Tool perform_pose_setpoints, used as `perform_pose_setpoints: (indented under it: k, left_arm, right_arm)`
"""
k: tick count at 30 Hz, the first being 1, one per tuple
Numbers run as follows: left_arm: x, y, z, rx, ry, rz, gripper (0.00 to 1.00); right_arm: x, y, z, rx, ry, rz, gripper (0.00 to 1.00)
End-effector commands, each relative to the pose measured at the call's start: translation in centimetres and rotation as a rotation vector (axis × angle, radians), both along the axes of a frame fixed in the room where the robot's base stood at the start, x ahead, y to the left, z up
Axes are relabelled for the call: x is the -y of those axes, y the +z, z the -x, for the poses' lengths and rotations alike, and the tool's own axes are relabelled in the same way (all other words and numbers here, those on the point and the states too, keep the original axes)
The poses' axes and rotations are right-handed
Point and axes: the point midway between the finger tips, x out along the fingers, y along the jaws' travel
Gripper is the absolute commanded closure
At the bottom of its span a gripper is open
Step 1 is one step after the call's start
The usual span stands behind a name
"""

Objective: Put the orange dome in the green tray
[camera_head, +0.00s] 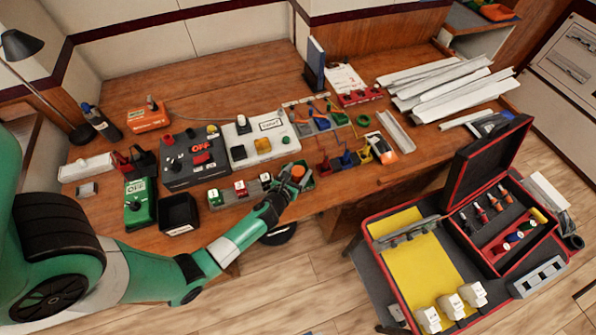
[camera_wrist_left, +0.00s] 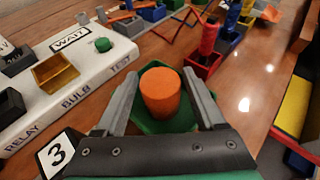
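The orange dome (camera_head: 298,171) shows at the tip of my left arm, near the front edge of the bench. In the left wrist view the orange dome (camera_wrist_left: 160,90) sits between my left fingers, over the green tray (camera_wrist_left: 150,126). It looks to be inside the tray, though its base is partly hidden. The green tray also shows in the head view (camera_head: 308,183), partly covered by the gripper. My left gripper (camera_wrist_left: 163,82) is open, one finger on each side of the dome, with green tray showing in the gaps. My right gripper is not in view.
A white board (camera_wrist_left: 85,75) with a yellow bin (camera_wrist_left: 55,73) and a small green dome (camera_wrist_left: 103,44) stands just left of the tray. A block labelled 3 (camera_wrist_left: 57,152) is close by. Red and blue bins (camera_head: 324,166) lie to the right. An open toolbox (camera_head: 376,228) stands lower right.

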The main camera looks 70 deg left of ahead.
Motion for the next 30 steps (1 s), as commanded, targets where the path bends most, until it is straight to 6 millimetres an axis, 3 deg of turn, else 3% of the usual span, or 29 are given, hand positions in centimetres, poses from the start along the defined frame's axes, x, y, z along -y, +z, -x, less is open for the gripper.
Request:
perform_pose_setpoints:
  k: [3,14,22,30]
  left_arm:
    - [0.0,0.0,0.0,0.0,0.0,0.0,0.11]
    - [0.4,0.6,0.4,0.0,-0.001,0.0,0.11]
    - [4.1,2.9,4.4,-0.001,-0.004,0.0,0.11]
    - [7.2,4.6,7.7,-0.001,-0.003,0.001,0.11]
  right_arm:
    - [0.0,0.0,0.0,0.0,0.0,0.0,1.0]
    - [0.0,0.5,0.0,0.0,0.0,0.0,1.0]
    - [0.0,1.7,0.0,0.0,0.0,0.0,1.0]
    - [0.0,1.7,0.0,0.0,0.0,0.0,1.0]
